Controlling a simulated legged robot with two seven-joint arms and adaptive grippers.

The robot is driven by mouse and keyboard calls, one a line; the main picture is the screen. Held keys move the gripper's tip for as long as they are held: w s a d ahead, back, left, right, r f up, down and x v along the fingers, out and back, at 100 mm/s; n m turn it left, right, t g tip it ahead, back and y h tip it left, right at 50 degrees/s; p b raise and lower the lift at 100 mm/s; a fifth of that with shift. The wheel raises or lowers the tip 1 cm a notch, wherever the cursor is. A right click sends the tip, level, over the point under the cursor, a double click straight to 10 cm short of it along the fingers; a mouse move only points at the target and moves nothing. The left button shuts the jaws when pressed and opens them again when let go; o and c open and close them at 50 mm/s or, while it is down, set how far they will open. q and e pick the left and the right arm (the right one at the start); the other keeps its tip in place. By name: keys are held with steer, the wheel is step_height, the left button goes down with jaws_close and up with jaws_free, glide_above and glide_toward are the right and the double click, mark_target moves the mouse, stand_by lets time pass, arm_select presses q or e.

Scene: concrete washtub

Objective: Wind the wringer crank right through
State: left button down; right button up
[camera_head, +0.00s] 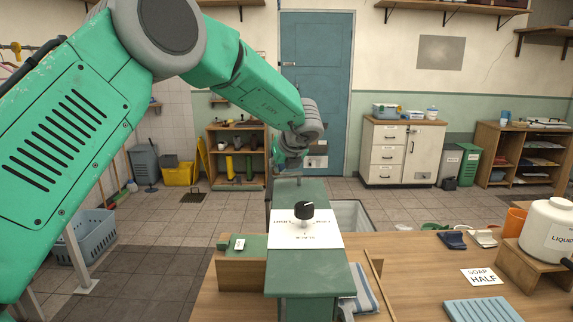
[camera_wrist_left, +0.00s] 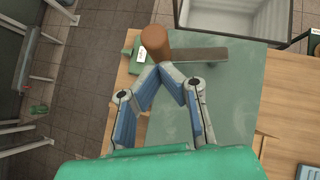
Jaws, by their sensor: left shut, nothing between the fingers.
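The wringer (camera_head: 312,280) is a tall green body on the wooden bench, with a black knob on a white labelled plate on its top. In the left wrist view the crank shows as a brown cylindrical handle (camera_wrist_left: 155,41) at the left end of a grey crank arm (camera_wrist_left: 205,55), beside a green surface. My left gripper (camera_wrist_left: 165,68) is shut and empty, its fingertips meeting just below the handle in that view. Contact with it cannot be told. In the head view my left gripper (camera_head: 280,165) hangs beyond the wringer's far end; I cannot make out the crank there.
A pale washtub (camera_head: 355,215) lies behind the wringer to the right. A small green labelled block (camera_head: 240,244) sits on the bench's left. A white liquid jug (camera_head: 550,230), a soap card (camera_head: 482,277) and a blue ridged board (camera_head: 483,310) occupy the right side.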

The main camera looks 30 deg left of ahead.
arm_select(q)
steer(key=shift+w+a, duration=0.25)
steer(key=shift+a, duration=0.1)
steer(key=shift+d+r, duration=0.1)
steer(key=shift+d, duration=0.15)
